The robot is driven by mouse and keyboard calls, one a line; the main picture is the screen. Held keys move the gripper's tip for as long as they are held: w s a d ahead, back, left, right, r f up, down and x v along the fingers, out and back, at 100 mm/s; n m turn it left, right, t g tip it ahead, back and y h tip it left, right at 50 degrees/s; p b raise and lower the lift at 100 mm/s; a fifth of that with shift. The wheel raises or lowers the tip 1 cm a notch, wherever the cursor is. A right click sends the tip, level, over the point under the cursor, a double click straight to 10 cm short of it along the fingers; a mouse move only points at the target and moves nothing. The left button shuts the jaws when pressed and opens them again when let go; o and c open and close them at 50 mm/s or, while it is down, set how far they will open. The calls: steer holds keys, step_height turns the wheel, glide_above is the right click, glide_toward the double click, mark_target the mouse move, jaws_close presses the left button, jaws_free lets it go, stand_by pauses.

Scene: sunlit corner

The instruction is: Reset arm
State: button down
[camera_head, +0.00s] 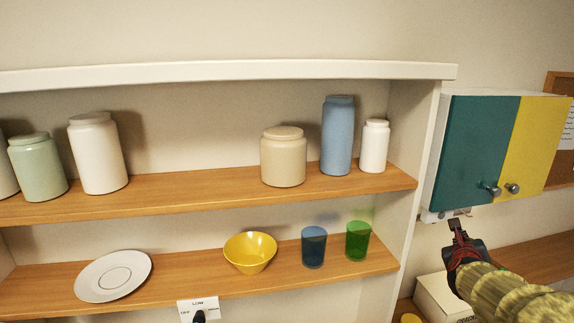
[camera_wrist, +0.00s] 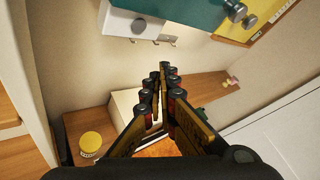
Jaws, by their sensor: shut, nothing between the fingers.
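My gripper (camera_head: 457,226) is at the lower right in the head view, below the wall cabinet with a teal door (camera_head: 478,150) and a yellow door (camera_head: 532,150). Both cabinet doors look closed. In the wrist view my gripper (camera_wrist: 160,80) shows its two fingers converging to a point in the middle, shut and empty. A white box (camera_wrist: 128,108) stands behind and below the fingers, partly hidden by them. No object touches the fingertips.
An open shelf unit with wooden boards (camera_head: 210,185) holds jars, a white plate (camera_head: 113,276), a yellow bowl (camera_head: 250,252), a blue glass (camera_head: 314,246) and a green glass (camera_head: 358,240). A yellow-lidded jar (camera_wrist: 90,142) stands beside the white box. Hooks (camera_wrist: 165,41) hang under the cabinet.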

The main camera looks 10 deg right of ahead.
steer(key=s+a+f+n+g+y+b, duration=0.1)
steer(key=s+a+f+n+g+y, duration=0.35)
steer(key=a+f+n, duration=1)
steer(key=s+a+f+n+y+b, duration=0.2)
steer(key=s+a+f+n+b, duration=0.1)
steer(key=s+a+n+b, duration=0.4)
steer(key=s+a+f+n+g+y+b, duration=0.1)
steer(key=s+a+f+n+b, duration=0.3)
steer(key=s+a+n, duration=1)
steer(key=s+n+y+b, duration=0.1)
steer(key=s+b, duration=0.1)
steer(key=b, duration=0.1)
steer(key=shift+f+n, duration=0.15)
steer(key=shift+n, duration=0.2)
steer(key=c, duration=2.6)
jaws_free()
